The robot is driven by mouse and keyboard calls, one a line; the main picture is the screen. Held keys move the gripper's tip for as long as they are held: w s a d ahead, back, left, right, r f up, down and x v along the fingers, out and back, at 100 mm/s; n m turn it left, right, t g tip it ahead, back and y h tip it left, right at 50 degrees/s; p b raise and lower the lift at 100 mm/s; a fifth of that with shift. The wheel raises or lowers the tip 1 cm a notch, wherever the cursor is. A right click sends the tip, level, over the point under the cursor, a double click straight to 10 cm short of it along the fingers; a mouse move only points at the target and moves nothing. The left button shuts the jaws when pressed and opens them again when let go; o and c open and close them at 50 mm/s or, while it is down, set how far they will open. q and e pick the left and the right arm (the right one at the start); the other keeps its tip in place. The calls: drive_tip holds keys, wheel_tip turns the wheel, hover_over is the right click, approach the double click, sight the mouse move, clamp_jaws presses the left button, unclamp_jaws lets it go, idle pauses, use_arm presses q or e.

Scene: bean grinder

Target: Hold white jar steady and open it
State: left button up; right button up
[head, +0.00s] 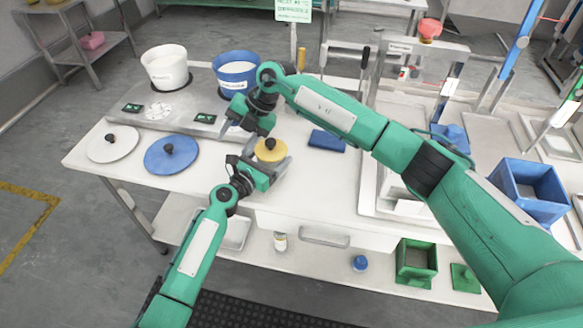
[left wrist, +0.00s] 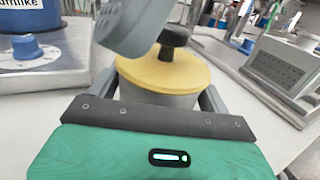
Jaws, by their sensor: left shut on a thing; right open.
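The jar has a yellow lid (head: 270,150) with a black knob. It stands on the white table, and its pale grey-white body (left wrist: 160,97) shows below the lid in the left wrist view. My left gripper (head: 268,166) is shut around the jar body, a finger on each side, below the lid. The lid sits on the jar. My right gripper (head: 238,122) is open, up and to the left of the lid in the head view. A grey finger of it (left wrist: 135,28) shows close to the knob (left wrist: 174,37) in the left wrist view; contact cannot be told.
A white bucket (head: 165,72) and a blue bucket (head: 236,78) stand on the grey machine behind. A white lid (head: 112,142) and a blue lid (head: 172,154) lie to the left. A dark blue block (head: 327,141) lies right of the jar.

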drive_tip(key=s+a+r+m+t+y, duration=0.4)
drive_tip(key=r+y, duration=0.3)
drive_tip(key=y, duration=0.6)
drive_tip(key=d+m+t, duration=0.7)
drive_tip(key=m+t, duration=0.3)
drive_tip(key=m, duration=0.1)
drive_tip(key=m+t+h, duration=0.3)
drive_tip(key=m+h, duration=0.9)
drive_tip(key=m, duration=0.2)
approach(273, 145)
drive_tip(key=x, duration=1.1)
drive_tip(key=shift+w+a, duration=0.1)
drive_tip(key=shift+w, duration=0.15)
